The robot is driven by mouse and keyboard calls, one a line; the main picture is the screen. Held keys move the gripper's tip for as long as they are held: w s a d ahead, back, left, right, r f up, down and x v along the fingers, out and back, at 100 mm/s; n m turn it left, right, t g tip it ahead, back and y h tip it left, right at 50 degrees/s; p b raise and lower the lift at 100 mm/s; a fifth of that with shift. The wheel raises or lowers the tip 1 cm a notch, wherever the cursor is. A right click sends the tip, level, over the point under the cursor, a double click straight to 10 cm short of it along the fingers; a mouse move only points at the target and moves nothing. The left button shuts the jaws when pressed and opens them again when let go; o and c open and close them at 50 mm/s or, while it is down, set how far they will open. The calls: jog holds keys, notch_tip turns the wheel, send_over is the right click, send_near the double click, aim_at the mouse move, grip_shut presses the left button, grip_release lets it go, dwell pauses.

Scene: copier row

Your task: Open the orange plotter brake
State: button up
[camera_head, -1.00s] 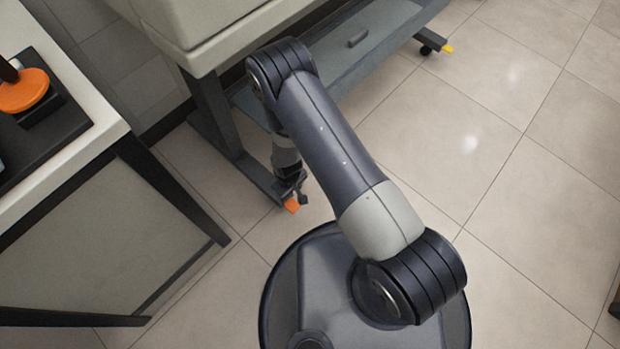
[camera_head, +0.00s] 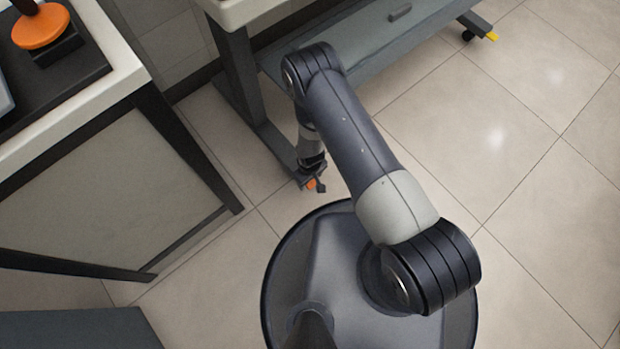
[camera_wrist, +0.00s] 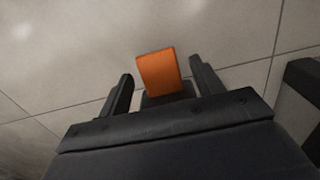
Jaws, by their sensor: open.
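The orange plotter brake (camera_head: 311,184) is a small orange tab at the near end of the plotter's grey foot, low by the floor. In the head view it is mostly hidden by my gripper (camera_head: 316,186). In the wrist view the orange brake (camera_wrist: 158,73) shows as a flat orange pad on a dark stub, a little beyond the fingertips and between their lines. My gripper (camera_wrist: 160,85) is open, with one finger on each side and a gap to each. I cannot tell whether it touches the brake.
A yellow brake (camera_head: 491,37) sits on the plotter's far foot by a black caster. The plotter's grey leg (camera_head: 238,80) and lower shelf (camera_head: 345,55) stand close to my arm. A white-topped table (camera_head: 125,72) is at left. Tiled floor at right is clear.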

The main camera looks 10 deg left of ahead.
jog(key=c, duration=1)
